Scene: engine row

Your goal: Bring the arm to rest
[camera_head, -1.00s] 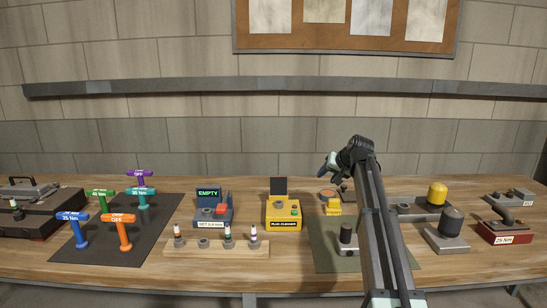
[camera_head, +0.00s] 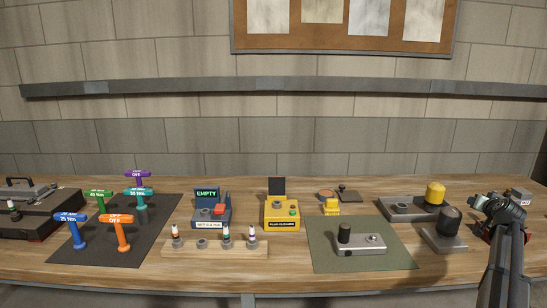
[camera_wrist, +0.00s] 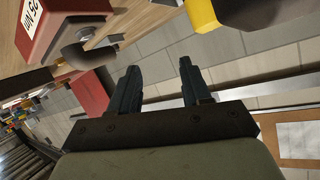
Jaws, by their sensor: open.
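My arm reaches up at the right end of the bench in the head view, with my gripper (camera_head: 487,204) in front of the red block. In the wrist view my gripper (camera_wrist: 160,88) shows two dark fingers held well apart with nothing between them. The red block (camera_wrist: 65,25) with a dark bent pipe lies at the upper left of the wrist view, apart from the fingers. In the head view my arm hides most of that block.
Grey fixtures with a yellow cap (camera_head: 436,193) and a dark cap (camera_head: 450,220) stand left of my gripper. A dark mat (camera_head: 100,250) holds several coloured T-handles. A wooden plug rack (camera_head: 215,249) stands mid-left.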

